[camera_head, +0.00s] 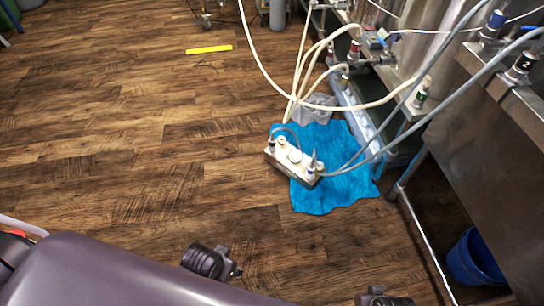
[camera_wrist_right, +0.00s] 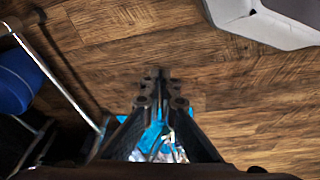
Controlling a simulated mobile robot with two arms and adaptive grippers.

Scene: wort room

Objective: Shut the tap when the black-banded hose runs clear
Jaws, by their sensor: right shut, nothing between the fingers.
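A hose end with a black band (camera_head: 522,66) sits on the steel edge at the upper right, marked 2. A grey hose (camera_head: 440,122) runs from that area down to a pale block with fittings (camera_head: 293,162). What runs inside the hose cannot be seen. A small blue-handled valve (camera_head: 382,36) is among the pipes; which tap serves the black-banded hose is unclear. My left gripper (camera_head: 210,262) is low in the head view, far from the hoses; its fingers are unclear. My right gripper (camera_wrist_right: 158,76) is shut and empty above the floor, near the head view's bottom edge.
The block rests on a blue cloth (camera_head: 335,192) on the wooden floor. Other banded hose ends stand along the steel equipment. A blue bucket (camera_head: 474,259) is under the right bench, beside a bench leg (camera_head: 409,172). A yellow strip (camera_head: 209,49) lies on clear floor at left.

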